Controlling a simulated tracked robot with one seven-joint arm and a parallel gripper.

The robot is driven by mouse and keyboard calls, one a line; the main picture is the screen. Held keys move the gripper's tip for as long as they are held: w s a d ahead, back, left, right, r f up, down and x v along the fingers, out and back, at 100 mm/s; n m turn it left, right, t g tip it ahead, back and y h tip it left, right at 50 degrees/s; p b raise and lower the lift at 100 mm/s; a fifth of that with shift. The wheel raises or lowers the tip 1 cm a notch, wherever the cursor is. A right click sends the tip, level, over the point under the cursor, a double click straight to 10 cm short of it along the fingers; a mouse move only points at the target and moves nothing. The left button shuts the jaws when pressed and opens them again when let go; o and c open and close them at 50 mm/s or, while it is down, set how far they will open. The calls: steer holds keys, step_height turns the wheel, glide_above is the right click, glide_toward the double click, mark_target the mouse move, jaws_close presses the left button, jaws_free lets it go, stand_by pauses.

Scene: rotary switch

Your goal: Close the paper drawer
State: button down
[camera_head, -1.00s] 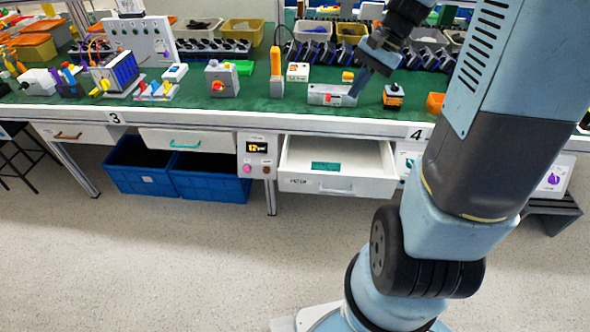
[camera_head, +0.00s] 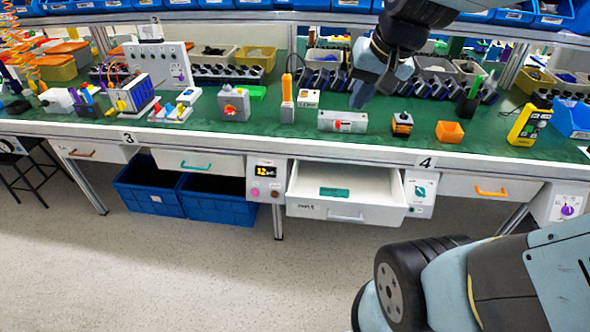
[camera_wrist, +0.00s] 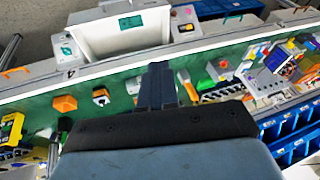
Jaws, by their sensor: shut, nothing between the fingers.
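In the wrist view the open drawer (camera_wrist: 120,32) is at the top, beyond the bench edge. My gripper (camera_head: 362,97) is above the green bench top, behind and above the drawer, pointing down. In the wrist view its dark fingers (camera_wrist: 158,82) are together with nothing between them. My gripper is apart from the drawer.
A white box with a red switch (camera_head: 342,121) stands on the bench below my gripper. A panel with a teal knob (camera_head: 420,192) adjoins the drawer. The floor in front is clear.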

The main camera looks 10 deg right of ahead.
steer(key=w+a+f+m+t+y, duration=0.1)
steer(key=w+a+f+m+t, duration=0.2)
steer(key=w+a+f+m, duration=0.8)
steer(key=m+g+h, duration=0.3)
steer(key=m+h, duration=0.4)
steer(key=h, duration=0.2)
glide_toward(306, 196)
steer(key=s+a+r, duration=0.1)
steer(key=s+a, duration=0.1)
steer(key=s, duration=0.2)
steer(key=x, duration=0.3)
steer(key=w+x, duration=0.1)
steer(key=x, duration=0.3)
steer(key=r+x, duration=0.1)
steer(key=x, duration=0.2)
steer(key=shift+w+d+f, duration=0.25)
steer(key=shift+w, duration=0.1)
steer(key=shift+w+d, duration=0.2)
steer(key=shift+w, duration=0.7)
